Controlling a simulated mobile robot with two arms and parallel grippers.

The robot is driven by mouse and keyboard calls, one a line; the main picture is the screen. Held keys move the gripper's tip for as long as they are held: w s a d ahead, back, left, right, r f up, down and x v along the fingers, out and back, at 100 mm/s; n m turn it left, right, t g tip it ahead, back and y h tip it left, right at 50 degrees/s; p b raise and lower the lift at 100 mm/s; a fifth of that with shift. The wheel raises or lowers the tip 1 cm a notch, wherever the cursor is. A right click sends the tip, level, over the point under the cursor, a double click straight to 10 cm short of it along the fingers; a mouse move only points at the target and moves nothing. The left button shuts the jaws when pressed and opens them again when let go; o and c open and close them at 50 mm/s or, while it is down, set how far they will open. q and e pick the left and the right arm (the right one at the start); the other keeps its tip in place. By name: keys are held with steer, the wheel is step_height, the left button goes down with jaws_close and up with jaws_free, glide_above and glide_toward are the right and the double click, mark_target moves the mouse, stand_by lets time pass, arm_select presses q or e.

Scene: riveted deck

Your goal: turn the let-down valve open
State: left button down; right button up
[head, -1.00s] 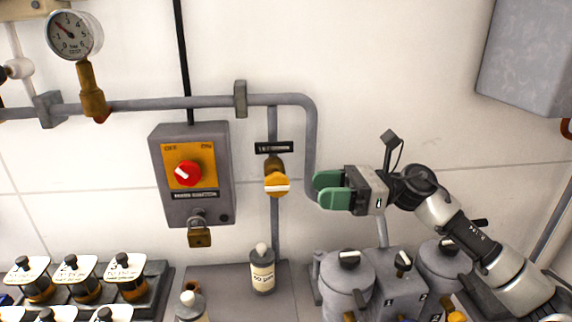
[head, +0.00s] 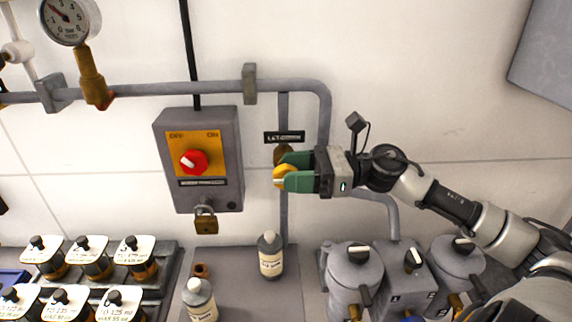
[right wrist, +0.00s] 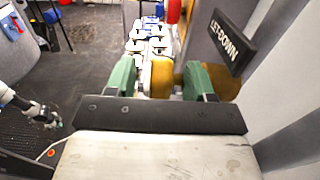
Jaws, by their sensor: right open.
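The let-down valve has a yellow knob (head: 280,177) on a brass body (head: 283,154), set on a thin vertical pipe under the LET-DOWN label (head: 284,137). My right gripper (head: 290,172) is open, its green fingers reaching in from the right around the knob. In the right wrist view the yellow knob (right wrist: 162,77) sits between the two fingers (right wrist: 163,82), with the label (right wrist: 234,38) at the upper right. Whether a finger touches the knob is unclear. My left gripper (right wrist: 52,119) shows small at the left of the right wrist view, too small to read its jaws.
A grey switch box (head: 222,118) with a red knob (head: 193,161) and padlock (head: 206,217) hangs left of the valve. A pressure gauge (head: 66,17) is at upper left. Bottles (head: 270,254) and grey canisters (head: 354,271) stand below.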

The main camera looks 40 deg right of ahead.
steer(key=shift+x, duration=0.85)
steer(key=shift+p, duration=0.3)
steer(key=c, duration=0.9)
